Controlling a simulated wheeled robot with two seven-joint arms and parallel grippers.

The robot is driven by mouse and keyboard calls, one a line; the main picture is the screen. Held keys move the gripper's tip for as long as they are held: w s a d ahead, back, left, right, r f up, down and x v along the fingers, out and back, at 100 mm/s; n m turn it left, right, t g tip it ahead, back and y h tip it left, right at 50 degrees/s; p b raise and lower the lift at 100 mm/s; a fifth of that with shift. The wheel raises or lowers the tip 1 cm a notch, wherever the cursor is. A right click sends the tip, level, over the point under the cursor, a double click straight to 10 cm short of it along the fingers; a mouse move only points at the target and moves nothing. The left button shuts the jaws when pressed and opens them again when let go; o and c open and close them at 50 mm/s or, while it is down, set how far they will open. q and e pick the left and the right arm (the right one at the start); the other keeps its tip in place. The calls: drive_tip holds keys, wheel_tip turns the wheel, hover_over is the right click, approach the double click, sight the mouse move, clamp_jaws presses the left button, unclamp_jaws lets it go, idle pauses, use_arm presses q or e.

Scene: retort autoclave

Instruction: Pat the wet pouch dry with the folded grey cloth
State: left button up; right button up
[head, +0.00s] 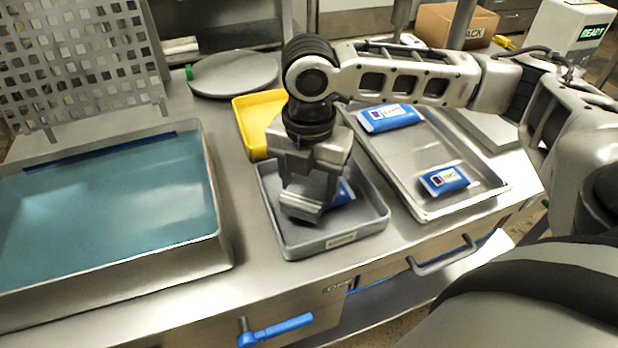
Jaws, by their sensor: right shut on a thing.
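My right gripper (304,188) points down into the grey tray (337,243), its arm coming in from the right. It is shut on what looks like the folded grey cloth (301,204), a small grey slab that is hard to tell from the fingers. A blue pouch (343,193) lies in the tray, just right of and partly behind the gripper, which hides most of it. Whether cloth and pouch touch cannot be told. Wetness on the pouch does not show. My left gripper is not in view.
A metal tray (409,171) at right holds two blue-and-white pouches (390,117). A yellow tray (247,124) stands behind the grey one. A wide water basin (222,256) fills the left, with a perforated panel (85,60) behind. A round grey lid (233,74) lies at the back.

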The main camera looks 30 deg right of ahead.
drive_tip(key=shift+s+f, duration=0.1)
drive_tip(key=shift+f, duration=0.1)
wheel_tip(320, 180, up, 2)
drive_tip(key=p, duration=0.3)
drive_tip(key=shift+r, duration=0.2)
wheel_tip(320, 180, up, 3)
drive_tip(key=p, duration=0.3)
drive_tip(key=shift+p, duration=0.3)
drive_tip(key=shift+r+p, duration=0.5)
drive_tip(key=shift+r, duration=0.45)
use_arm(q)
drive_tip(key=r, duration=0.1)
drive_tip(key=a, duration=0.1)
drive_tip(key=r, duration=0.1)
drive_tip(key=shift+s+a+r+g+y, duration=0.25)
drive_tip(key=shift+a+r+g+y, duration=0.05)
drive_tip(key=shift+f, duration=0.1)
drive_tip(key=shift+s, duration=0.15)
